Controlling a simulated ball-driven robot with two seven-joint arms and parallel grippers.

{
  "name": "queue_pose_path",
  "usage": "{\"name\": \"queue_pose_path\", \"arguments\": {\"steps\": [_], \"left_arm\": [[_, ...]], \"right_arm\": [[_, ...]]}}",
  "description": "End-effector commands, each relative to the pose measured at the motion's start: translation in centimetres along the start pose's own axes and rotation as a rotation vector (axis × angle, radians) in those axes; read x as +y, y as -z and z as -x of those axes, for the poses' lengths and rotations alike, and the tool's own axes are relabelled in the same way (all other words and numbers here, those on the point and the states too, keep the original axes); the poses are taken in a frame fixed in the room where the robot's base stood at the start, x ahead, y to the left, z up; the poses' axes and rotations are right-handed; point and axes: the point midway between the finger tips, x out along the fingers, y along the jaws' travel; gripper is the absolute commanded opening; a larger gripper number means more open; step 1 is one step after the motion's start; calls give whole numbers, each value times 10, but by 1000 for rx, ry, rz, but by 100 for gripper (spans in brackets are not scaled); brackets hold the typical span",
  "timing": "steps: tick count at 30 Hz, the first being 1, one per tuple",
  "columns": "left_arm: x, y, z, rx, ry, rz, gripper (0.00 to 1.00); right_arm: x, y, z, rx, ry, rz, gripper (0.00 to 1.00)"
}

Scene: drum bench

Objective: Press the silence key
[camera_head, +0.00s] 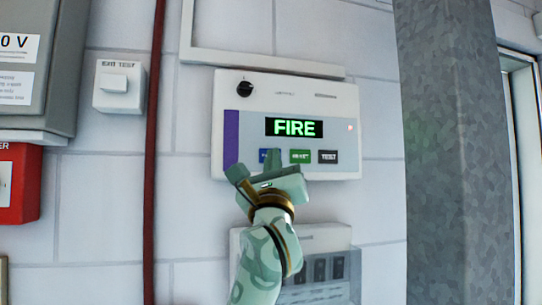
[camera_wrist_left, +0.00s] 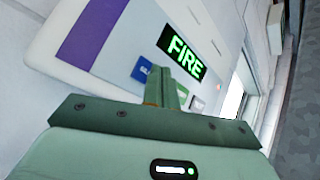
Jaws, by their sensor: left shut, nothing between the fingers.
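A white wall panel (camera_head: 345,105) has a lit display (camera_head: 294,127) reading FIRE in green. Under the display is a row of keys: a blue key (camera_head: 263,154), a green key (camera_head: 300,156) and a dark key (camera_head: 328,157) marked TEST. The blue key's label is mostly hidden by my gripper, and no key's label is readable as silence. My left gripper (camera_head: 272,160) is shut and empty, its fingers pointing at the panel by the blue key. In the left wrist view, the fingers (camera_wrist_left: 168,88) stand beside the blue key (camera_wrist_left: 141,69); I cannot tell if they touch the panel.
A dark knob (camera_head: 245,89) is at the panel's upper left. A grey box (camera_head: 335,240) with dark switches is below. A red pipe (camera_head: 153,150) runs down the wall at left, past an exit test switch (camera_head: 119,87). A grey column (camera_head: 455,150) stands at right.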

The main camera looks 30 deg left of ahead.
Motion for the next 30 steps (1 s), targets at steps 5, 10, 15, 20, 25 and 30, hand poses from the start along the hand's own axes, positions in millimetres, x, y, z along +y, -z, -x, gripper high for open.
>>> {"name": "queue_pose_path", "arguments": {"steps": [5,10,15,20,25,30], "left_arm": [[0,0,0,0,0,0,0],[1,1,-1,0,0,0,0],[2,2,-2,0,0,0,0],[2,2,-2,1,0,0,0],[-1,-1,1,0,0,1,0],[-4,-4,6,1,0,1,0]], "right_arm": [[0,0,0,0,0,0,49],[0,0,0,0,0,0,49],[0,0,0,0,0,0,49],[0,0,0,0,0,0,49],[0,0,2,0,0,0,49],[0,1,4,0,0,0,49]]}}
